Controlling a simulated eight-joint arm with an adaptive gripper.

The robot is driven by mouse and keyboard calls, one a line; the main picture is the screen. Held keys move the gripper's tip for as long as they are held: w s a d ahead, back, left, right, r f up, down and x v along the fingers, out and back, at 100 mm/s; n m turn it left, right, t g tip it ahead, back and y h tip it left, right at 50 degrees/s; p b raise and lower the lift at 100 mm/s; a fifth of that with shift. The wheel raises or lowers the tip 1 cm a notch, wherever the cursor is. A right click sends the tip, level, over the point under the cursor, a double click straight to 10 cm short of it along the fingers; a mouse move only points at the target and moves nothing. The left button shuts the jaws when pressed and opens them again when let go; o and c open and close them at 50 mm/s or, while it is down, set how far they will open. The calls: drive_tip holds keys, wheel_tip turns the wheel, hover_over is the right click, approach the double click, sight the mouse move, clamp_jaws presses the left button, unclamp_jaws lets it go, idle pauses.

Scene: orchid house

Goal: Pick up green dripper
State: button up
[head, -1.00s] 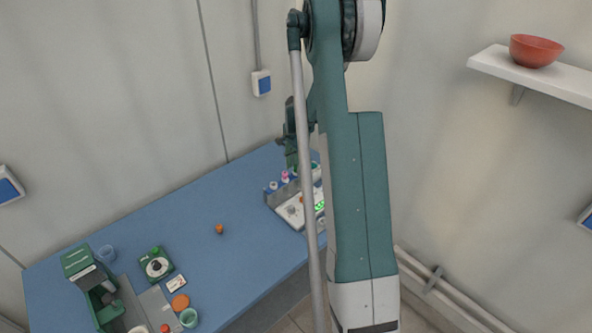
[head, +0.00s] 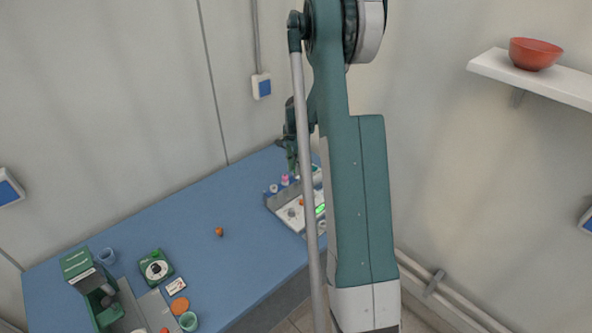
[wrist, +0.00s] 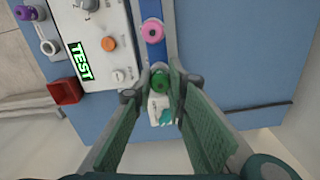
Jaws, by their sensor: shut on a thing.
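The green dripper (wrist: 160,79) shows its round top in the wrist view, between my fingertips. My gripper (wrist: 161,86) is shut on it, one green pad on each side. Its lower body is hidden. In the head view my gripper (head: 291,160) is above the far right end of the blue table, partly behind my arm; the green dripper cannot be made out there.
A pink-topped thing (wrist: 152,31) stands in the rack strip close by. A white panel device with a lit TEST display (wrist: 81,61) is beside it, with a red box (wrist: 64,91). A small orange thing (head: 219,231) lies on the open blue table (head: 205,205).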

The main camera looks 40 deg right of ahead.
drive_tip(key=shift+r, duration=4.55)
